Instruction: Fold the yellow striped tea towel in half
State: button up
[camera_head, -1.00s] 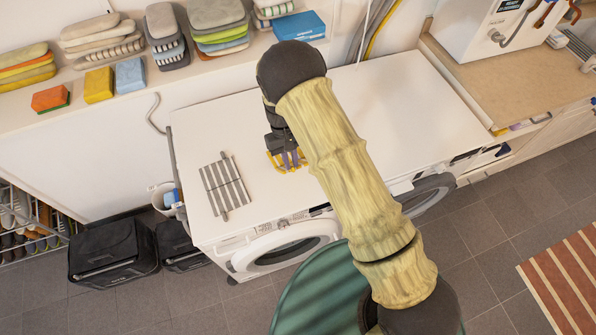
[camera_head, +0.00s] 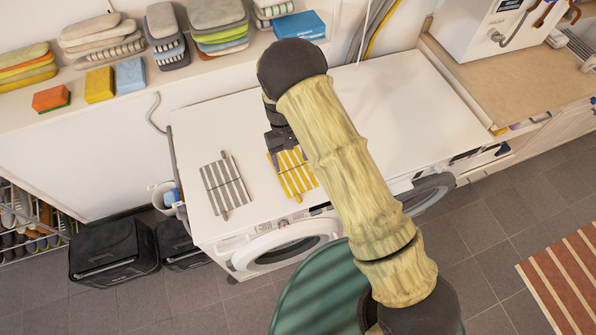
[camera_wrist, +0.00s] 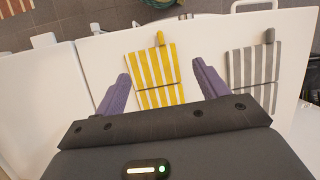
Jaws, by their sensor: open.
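The yellow-and-white striped tea towel (camera_head: 296,175) lies flat on the white machine top, close to its front edge. It also shows in the wrist view (camera_wrist: 153,68), with a thin dark line across it and a small yellow tab at its far end. My gripper (camera_wrist: 160,73) is open and empty, with its purple fingers spread on either side of the towel in the wrist view. In the head view my gripper (camera_head: 287,154) is at the towel's back end, partly covering it. My arm hides part of the machine top to the right.
A grey striped towel (camera_head: 225,186) lies flat to the left of the yellow one, with a gap between. Folded cloth stacks (camera_head: 217,26) and sponges (camera_head: 99,85) are on the shelf behind. The machine top (camera_head: 420,105) is clear at right.

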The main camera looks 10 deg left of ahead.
notch_tip(320, 180, up, 6)
jog(key=p, duration=0.3)
jog(key=shift+r, duration=0.15)
dwell(0.3)
dwell(1.3)
jog(key=w+d+r+m+t+y+b, duration=0.15)
jog(key=d+r+b, duration=0.25)
jog(key=d, duration=0.4)
jog(key=s+d+r+m+t+b, duration=0.2)
jog(key=s+d+b, duration=0.2)
jog(key=d, duration=0.6)
jog(key=s+d+r+m+t+b, duration=0.2)
jog(key=s+d+m+b, duration=0.1)
jog(key=s+d, duration=0.4)
jog(key=d+b, duration=0.1)
jog(key=d, duration=0.1)
jog(key=shift+s+d+r+m+y, duration=0.2)
jog(key=shift+s+d+m+y, duration=0.05)
jog(key=shift+d+m+y, duration=0.15)
dwell(0.3)
